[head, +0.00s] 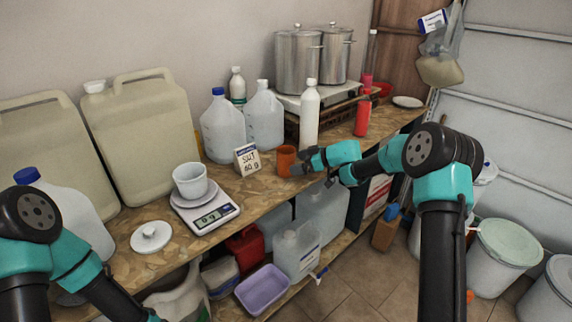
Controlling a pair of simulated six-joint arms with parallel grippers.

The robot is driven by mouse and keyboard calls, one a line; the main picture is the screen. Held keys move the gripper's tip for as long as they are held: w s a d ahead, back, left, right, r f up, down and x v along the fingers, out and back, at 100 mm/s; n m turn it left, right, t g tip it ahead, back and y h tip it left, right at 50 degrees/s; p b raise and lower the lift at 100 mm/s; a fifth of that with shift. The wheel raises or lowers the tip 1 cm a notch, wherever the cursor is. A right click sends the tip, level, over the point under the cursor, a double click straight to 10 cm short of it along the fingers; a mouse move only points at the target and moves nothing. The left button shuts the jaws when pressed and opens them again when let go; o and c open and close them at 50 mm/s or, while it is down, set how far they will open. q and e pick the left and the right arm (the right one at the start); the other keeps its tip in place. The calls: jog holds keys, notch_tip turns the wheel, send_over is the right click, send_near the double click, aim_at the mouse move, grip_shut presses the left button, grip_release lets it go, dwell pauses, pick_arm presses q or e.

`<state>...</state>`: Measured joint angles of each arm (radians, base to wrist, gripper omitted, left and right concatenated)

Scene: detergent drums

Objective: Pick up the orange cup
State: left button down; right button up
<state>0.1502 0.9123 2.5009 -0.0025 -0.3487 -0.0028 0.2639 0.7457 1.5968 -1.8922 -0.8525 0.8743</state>
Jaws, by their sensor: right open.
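The orange cup (286,161) stands upright on the wood-patterned counter, near its front edge, just right of a small card. My right gripper (302,162) is at the right side of the cup, with its fingers pointing left toward it. The gripper is open. The view is too small to tell whether a finger touches the cup. My left arm comes in at the lower left, and its gripper is not visible, cut off by the bottom of the picture.
A card reading "SALT" or similar (247,160) stands left of the cup. A scale (207,213) holds a white cup (190,180). Clear jugs (222,128) and a white bottle (309,115) stand behind. A red bottle (362,117) is further right. A lower shelf holds containers.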

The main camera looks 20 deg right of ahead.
aim_at(290, 164)
jog(key=x, duration=0.4)
jog(key=shift+w, duration=0.1)
jog(key=shift+c, duration=0.2)
jog(key=c, duration=1)
jog(key=shift+r, duration=1.75)
jog(key=s+a, duration=0.1)
jog(key=s, duration=0.4)
jog(key=s+a+r, duration=0.1)
jog(key=s+a, duration=0.1)
jog(key=s, duration=0.3)
jog(key=s+a, duration=0.1)
jog(key=s, duration=0.4)
jog(key=shift+s+a+r, duration=0.2)
jog(key=shift+a+r, duration=0.05)
